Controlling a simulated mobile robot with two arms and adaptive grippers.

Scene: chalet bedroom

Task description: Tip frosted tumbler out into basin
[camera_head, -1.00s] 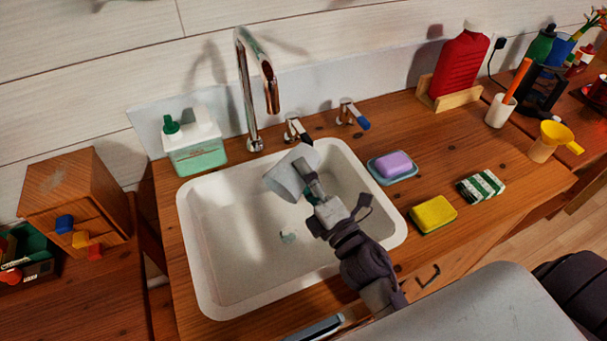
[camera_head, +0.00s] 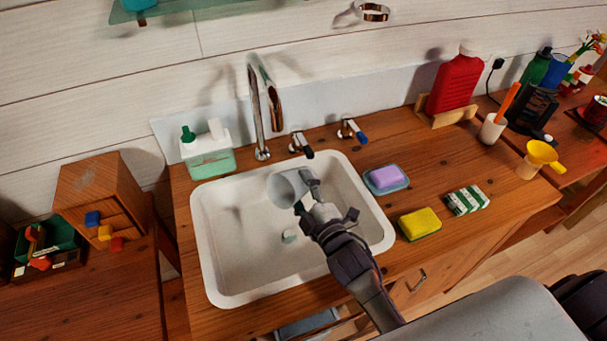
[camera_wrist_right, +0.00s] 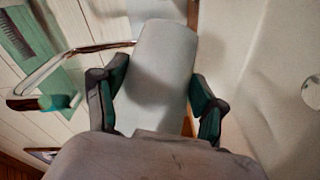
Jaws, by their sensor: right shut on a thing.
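The frosted tumbler (camera_head: 286,189) is pale grey and lies tipped on its side in the air over the white basin (camera_head: 222,272). Its wide round end faces left in the head view. My right gripper (camera_head: 308,197) is shut on the tumbler, coming from the lower right. In the right wrist view the tumbler (camera_wrist_right: 158,70) sits between the two green-padded fingers (camera_wrist_right: 160,100). No contents can be made out in or below it. The drain (camera_head: 289,236) shows in the basin floor below. My left gripper is not in view.
A tall curved tap (camera_head: 262,110) stands behind the basin, with two tap handles (camera_head: 300,144) (camera_head: 352,130) beside it. A soap dispenser (camera_head: 208,158) is at the back left.

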